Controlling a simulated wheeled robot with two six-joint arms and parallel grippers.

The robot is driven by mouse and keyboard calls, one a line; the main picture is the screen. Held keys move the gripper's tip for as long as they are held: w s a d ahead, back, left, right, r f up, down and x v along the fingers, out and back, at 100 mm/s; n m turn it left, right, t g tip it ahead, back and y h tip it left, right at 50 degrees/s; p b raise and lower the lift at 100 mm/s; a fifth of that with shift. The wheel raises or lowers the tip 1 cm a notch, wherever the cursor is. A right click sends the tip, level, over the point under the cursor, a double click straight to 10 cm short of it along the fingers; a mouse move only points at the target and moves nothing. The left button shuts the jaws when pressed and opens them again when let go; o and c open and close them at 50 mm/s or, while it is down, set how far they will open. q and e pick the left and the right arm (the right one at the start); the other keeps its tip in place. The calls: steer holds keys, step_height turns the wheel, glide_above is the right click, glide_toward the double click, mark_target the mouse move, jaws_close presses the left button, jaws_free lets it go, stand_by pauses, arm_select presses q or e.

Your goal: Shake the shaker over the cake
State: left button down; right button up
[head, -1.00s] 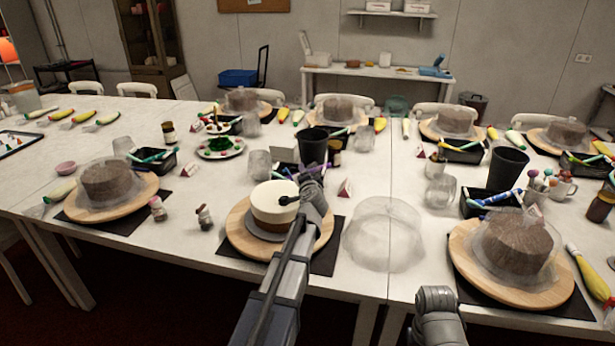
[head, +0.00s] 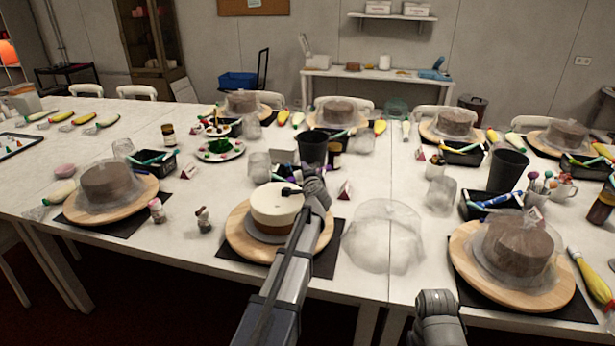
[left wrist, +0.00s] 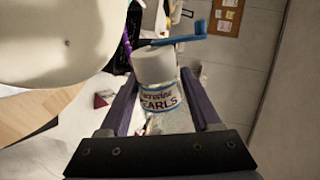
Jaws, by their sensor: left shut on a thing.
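The cake (head: 275,218), with a cream top and brown lower side, sits on a round wooden turntable (head: 238,240) at the table's near side. My left gripper (head: 315,182) is at the cake's right edge. In the left wrist view my left gripper (left wrist: 165,105) is shut on a shaker (left wrist: 158,66) with a white cap and a label ending in "PEARLS". The shaker is beside the cake's pale surface (left wrist: 50,35). In the head view the shaker is mostly hidden. A dark tip shows above the cake top.
A clear dome (head: 383,238) stands right of the cake. Two small jars stand on the left, one pink (head: 157,210) and one dark (head: 203,219). A black cup (head: 312,147) is behind the gripper. Covered brown cakes stand on the other turntables.

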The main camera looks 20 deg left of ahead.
arm_select(q)
steer(key=shift+r+n, duration=0.15)
steer(key=shift+n, duration=0.25)
steer(key=shift+w+d+r, duration=0.2)
steer(key=shift+w+d, duration=0.05)
steer(key=shift+d, duration=0.1)
steer(key=shift+s+a+f, duration=0.25)
steer(key=shift+s+a, duration=0.15)
steer(key=shift+r+n, duration=0.25)
steer(key=shift+n, duration=0.15)
